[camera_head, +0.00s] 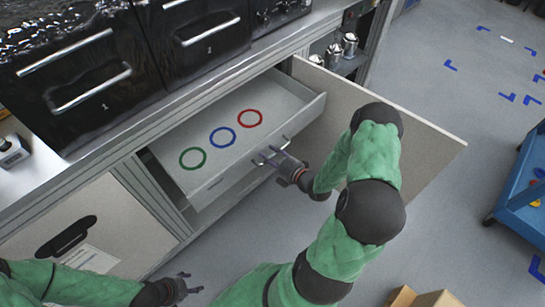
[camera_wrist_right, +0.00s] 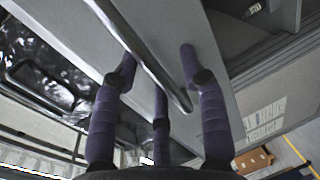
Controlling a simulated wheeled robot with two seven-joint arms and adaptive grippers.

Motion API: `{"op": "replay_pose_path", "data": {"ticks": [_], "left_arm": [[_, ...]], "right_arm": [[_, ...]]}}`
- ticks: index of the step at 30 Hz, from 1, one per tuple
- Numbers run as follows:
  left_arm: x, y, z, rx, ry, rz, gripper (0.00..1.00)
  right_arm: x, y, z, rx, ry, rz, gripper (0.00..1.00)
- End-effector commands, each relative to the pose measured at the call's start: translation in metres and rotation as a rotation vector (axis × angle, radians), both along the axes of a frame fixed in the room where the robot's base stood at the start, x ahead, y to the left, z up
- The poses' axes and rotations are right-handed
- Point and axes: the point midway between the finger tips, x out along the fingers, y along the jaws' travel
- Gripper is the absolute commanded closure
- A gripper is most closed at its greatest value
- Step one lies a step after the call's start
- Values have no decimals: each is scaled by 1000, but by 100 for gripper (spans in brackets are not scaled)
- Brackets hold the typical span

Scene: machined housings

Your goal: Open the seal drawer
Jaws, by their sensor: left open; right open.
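The seal drawer (camera_head: 300,112) is pulled out of the grey cabinet. A green ring (camera_head: 193,158), a blue ring (camera_head: 222,137) and a red ring (camera_head: 249,118) lie flat inside it. My right gripper (camera_head: 270,158) is at the drawer front, beside its bar handle (camera_head: 285,143). In the right wrist view the handle (camera_wrist_right: 150,62) runs between the open purple fingers of my right gripper (camera_wrist_right: 160,75); I cannot tell whether they touch it. My left gripper (camera_head: 188,287) is open and empty, low in front of the cabinet.
A cabinet door (camera_head: 410,130) stands open right of the drawer. Black bins (camera_head: 85,80) stand on the counter above. Metal parts (camera_head: 349,45) sit on a shelf behind the door. A blue cart (camera_head: 520,190) is at the right; a cardboard box (camera_head: 430,298) is at the bottom.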

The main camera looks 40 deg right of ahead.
Motion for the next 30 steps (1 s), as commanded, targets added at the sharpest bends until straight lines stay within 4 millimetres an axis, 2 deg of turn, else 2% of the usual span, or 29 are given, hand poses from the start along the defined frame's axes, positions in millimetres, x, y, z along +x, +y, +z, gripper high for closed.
{"op": "replay_pose_path", "data": {"ticks": [5,15,21,30], "left_arm": [[0,0,0,0,0,0,41],[0,0,0,0,0,0,41],[0,0,0,0,0,0,41],[0,0,0,0,0,0,41]], "right_arm": [[-12,-2,2,0,2,-3,57],[-70,-7,14,0,2,-6,57],[-98,-9,20,0,1,-5,57],[-117,-9,24,1,1,-1,57]]}}
